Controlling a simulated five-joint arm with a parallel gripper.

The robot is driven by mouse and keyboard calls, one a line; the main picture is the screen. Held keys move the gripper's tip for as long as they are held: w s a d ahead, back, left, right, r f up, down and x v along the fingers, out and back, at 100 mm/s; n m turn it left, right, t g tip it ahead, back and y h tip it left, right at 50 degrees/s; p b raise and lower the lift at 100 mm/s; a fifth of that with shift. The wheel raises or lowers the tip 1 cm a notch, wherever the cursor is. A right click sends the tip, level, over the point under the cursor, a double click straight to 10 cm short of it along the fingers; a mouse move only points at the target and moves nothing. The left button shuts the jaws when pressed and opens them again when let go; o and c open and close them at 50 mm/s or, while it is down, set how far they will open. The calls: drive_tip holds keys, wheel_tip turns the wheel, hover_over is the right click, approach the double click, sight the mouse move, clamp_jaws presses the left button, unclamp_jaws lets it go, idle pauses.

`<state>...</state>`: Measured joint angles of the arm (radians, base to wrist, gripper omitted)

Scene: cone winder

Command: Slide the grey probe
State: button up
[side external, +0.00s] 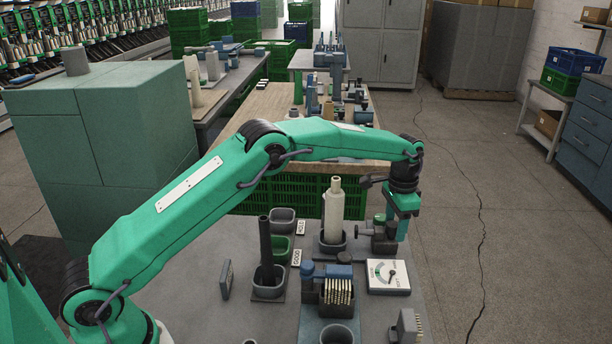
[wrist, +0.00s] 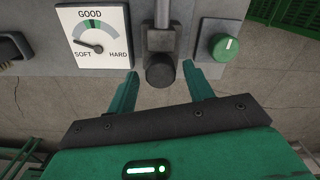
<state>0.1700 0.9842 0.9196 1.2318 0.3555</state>
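The grey probe (wrist: 162,35) is a grey bar with a dark round knob (wrist: 160,72) at its near end, in the top middle of the wrist view. My gripper (wrist: 159,80) is open, with one green finger on each side of the knob and visible gaps between. In the side external view my gripper (side external: 400,226) points down beside the grey probe mechanism (side external: 379,236), partly hiding it. A pale yarn cone (side external: 334,212) stands upright in a grey holder to its left. The dial (wrist: 94,36) reads SOFT, GOOD and HARD; its needle points toward the SOFT side.
A green knob (wrist: 225,47) on a grey box lies right of the probe. On the grey bench, a dark tube (side external: 265,245) stands in a tray at left. A block of brass-coloured pins (side external: 338,291) and the dial (side external: 388,276) sit in front. Floor is clear to the right.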

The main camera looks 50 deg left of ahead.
drive_tip(key=shift+r, duration=3.95)
drive_tip(key=shift+s+a+r, duration=0.1)
drive_tip(key=shift+s+r, duration=0.05)
drive_tip(key=shift+r, duration=0.1)
drive_tip(key=s+a+r+n+t, duration=0.1)
drive_tip(key=s+a+r+n, duration=0.15)
drive_tip(key=s+r, duration=0.6)
drive_tip(key=s+a+r+n+t, duration=0.15)
drive_tip(key=s+a+r, duration=0.25)
drive_tip(key=s+r, duration=0.4)
drive_tip(key=s+a+f+n+t, duration=0.1)
drive_tip(key=s+a+f, duration=0.1)
drive_tip(key=s, duration=0.9)
drive_tip(key=s+a+f+n+t, duration=0.1)
drive_tip(key=s+f, duration=0.4)
drive_tip(key=s, duration=0.7)
drive_tip(key=shift+a+t, duration=0.5)
drive_tip(key=shift+t, duration=0.05)
